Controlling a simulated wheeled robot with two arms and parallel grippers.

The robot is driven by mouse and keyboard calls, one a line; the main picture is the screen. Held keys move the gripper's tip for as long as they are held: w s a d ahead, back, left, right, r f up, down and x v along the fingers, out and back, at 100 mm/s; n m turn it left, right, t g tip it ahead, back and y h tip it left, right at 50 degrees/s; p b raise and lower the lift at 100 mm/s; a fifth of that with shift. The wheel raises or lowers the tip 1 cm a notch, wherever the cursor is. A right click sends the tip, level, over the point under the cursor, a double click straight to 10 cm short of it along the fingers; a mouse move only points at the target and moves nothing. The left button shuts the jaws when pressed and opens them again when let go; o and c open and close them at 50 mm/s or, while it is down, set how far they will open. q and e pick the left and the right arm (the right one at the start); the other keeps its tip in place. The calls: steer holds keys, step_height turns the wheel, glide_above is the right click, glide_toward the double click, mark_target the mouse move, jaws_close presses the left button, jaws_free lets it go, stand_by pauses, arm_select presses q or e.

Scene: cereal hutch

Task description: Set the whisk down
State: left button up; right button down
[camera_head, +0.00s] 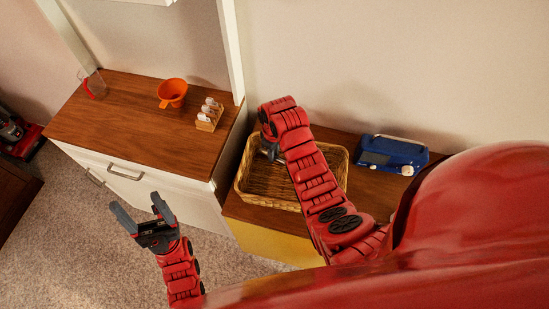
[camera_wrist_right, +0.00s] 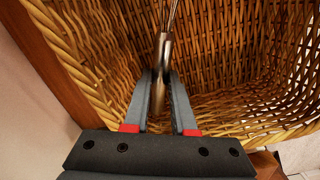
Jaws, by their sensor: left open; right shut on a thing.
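The whisk (camera_wrist_right: 162,58) shows in the right wrist view as a metallic handle with thin wires at the top edge of the picture. My right gripper (camera_wrist_right: 160,100) is shut on its handle, inside or just over the wicker basket (camera_wrist_right: 75,50). In the head view the basket (camera_head: 250,185) stands on the low wooden cabinet, and my right gripper (camera_head: 270,150) is over its left part, mostly hidden by my wrist. The whisk cannot be made out there. I cannot tell whether the whisk touches the basket. My left gripper (camera_head: 145,215) is open and empty, over the carpet in front of the drawers.
A blue radio-like device (camera_head: 392,153) stands right of the basket. On the higher counter (camera_head: 130,115) at left are an orange cup (camera_head: 172,92), a small rack of jars (camera_head: 209,115) and a clear jug (camera_head: 93,83). The counter's front is bare.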

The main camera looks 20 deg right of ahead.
steer(key=shift+f+p, duration=0.45)
steer(key=shift+f, duration=0.7)
steer(key=shift+f, duration=0.1)
steer(key=shift+f+b, duration=0.15)
steer(key=shift+b, duration=0.15)
steer(key=c, duration=0.7)
jaws_free()
steer(key=shift+c, duration=0.2)
